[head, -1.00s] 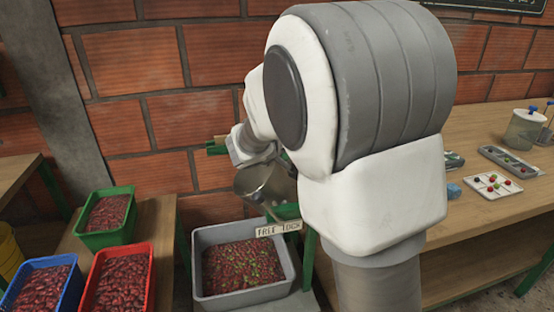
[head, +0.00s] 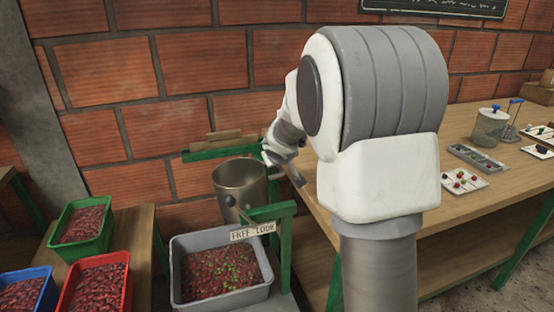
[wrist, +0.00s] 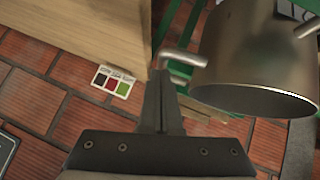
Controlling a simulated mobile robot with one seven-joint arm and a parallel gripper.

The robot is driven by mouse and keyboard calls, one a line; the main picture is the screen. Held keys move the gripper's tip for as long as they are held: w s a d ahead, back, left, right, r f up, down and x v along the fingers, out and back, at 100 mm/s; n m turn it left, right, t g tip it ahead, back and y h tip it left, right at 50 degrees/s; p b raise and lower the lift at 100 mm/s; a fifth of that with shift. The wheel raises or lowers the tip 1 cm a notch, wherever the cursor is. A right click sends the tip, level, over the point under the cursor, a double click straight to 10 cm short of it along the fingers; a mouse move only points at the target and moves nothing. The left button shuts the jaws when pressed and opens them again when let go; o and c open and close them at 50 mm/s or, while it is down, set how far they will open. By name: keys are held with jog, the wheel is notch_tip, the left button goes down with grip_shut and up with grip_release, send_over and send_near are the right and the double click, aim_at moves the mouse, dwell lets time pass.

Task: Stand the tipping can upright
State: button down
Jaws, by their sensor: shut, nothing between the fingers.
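The tipping can (head: 240,190) is a grey metal pail in the green frame (head: 272,212) above the grey crate. In the head view its open rim faces up and it looks about upright; a small tilt cannot be told. In the head view my gripper (head: 268,157) is small, at the can's right rim.
A grey crate (head: 180,285) of red and green cherries sits below the can, beside a "FREE LOCK" sign (head: 253,231). Green, red and blue crates stand left. A wooden bench (head: 450,215) with trays is right. A brick wall closes the back.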

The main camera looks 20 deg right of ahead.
jog(key=shift+d+f, duration=0.35)
jog(key=shift+f, duration=0.2)
jog(key=shift+s+d, duration=0.1)
dwell(0.3)
